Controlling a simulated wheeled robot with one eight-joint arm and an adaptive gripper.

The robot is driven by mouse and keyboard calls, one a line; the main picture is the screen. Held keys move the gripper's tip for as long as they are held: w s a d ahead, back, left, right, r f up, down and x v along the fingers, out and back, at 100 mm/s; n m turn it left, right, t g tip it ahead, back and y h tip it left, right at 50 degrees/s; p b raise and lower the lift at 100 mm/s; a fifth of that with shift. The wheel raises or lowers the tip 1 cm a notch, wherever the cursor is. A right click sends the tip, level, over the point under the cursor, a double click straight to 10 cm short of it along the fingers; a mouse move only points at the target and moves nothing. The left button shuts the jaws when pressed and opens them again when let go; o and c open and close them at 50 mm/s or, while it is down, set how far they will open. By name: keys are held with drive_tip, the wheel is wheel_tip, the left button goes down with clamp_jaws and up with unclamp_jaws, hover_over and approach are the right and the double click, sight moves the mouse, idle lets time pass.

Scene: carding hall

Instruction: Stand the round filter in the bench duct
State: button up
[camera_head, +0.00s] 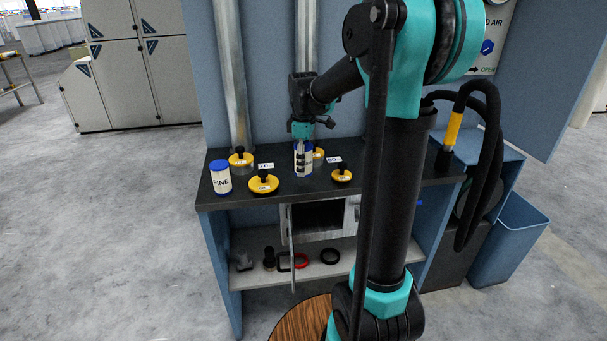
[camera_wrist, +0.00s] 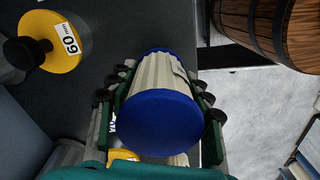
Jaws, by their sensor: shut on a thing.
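My gripper (camera_head: 303,145) is shut on a round filter (camera_head: 303,165) over the middle of the bench. In the wrist view the filter (camera_wrist: 165,105) has pleated white sides and blue end caps, with a finger on each side of it. A second canister with a blue lid (camera_head: 220,178), marked FINE, stands at the bench's left end. Below the bench top, a square dark opening (camera_head: 318,216) in a metal housing looks like the duct. A thin metal door (camera_head: 290,245) stands open at its left side.
The lower shelf (camera_head: 340,268) holds a red ring (camera_head: 301,260) and a black ring (camera_head: 330,256). A wooden barrel (camera_head: 300,320) stands in front.

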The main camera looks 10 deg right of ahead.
sight(309, 146)
drive_tip(key=shift+f, duration=1.95)
drive_tip(key=o, duration=1.2)
drive_tip(key=shift+f, duration=0.1)
wheel_tip(309, 146, up, 12)
drive_tip(key=shift+r, duration=0.15)
